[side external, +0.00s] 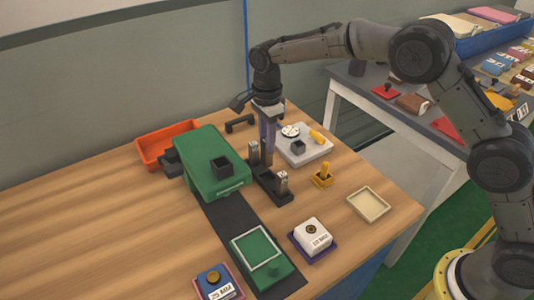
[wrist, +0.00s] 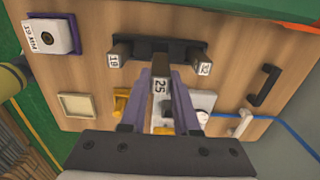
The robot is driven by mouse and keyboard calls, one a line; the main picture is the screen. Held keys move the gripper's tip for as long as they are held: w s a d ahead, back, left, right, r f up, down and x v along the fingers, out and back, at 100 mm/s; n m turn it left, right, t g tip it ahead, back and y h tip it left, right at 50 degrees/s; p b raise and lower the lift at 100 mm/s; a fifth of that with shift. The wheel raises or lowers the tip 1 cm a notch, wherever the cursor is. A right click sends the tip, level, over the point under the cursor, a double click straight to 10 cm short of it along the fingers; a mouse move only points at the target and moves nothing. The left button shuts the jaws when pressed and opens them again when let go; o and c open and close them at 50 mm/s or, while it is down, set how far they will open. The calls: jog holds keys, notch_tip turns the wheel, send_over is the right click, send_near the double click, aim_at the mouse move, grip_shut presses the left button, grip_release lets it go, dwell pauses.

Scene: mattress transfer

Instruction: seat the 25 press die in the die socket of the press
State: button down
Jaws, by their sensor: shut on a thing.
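My gripper (wrist: 162,88) is shut on the 25 press die (wrist: 160,76), a dark block with a white "25" label, held between the purple fingers. In the side view my gripper (side external: 267,148) points down at the black die rack (side external: 268,188). The 18 die (wrist: 114,58) and 32 die (wrist: 204,68) stand upright at the rack's two ends, with the 25 die between them. I cannot tell whether the 25 die touches the rack. The green press (side external: 205,150) stands left of the rack, with a black square socket (side external: 222,167) on top.
An orange tray (side external: 160,142) lies behind the press. A grey plate (side external: 312,153) with a dial and block, a yellow piece (side external: 323,177), a cream tray (side external: 369,204) and a white box (side external: 313,235) stand to the right. A green framed plate (side external: 259,250) lies in front.

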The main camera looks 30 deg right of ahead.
notch_tip(320, 180, up, 3)
jog(key=shift+f, duration=0.1)
jog(key=shift+s+d+r, duration=0.1)
jog(key=shift+s+r, duration=0.25)
jog(key=shift+r, duration=0.3)
jog(key=shift+m, duration=0.5)
jog(key=r, duration=0.2)
jog(key=a+r, duration=0.1)
jog(key=r, duration=0.1)
jog(key=s+a+r, duration=0.2)
jog(key=a+r, duration=0.7)
jog(key=a, duration=0.2)
jog(key=shift+n, duration=0.5)
jog(key=shift+s+a+f, duration=0.15)
jog(key=shift+a+f, duration=0.2)
jog(key=shift+f, duration=1.05)
jog(key=shift+s+a+f, duration=0.1)
jog(key=shift+a+f, duration=0.3)
jog(key=shift+f, duration=1.05)
jog(key=shift+s+a+f, duration=0.15)
jog(key=shift+a+f, duration=0.2)
jog(key=shift+f, duration=1.05)
jog(key=shift+f, duration=0.1)
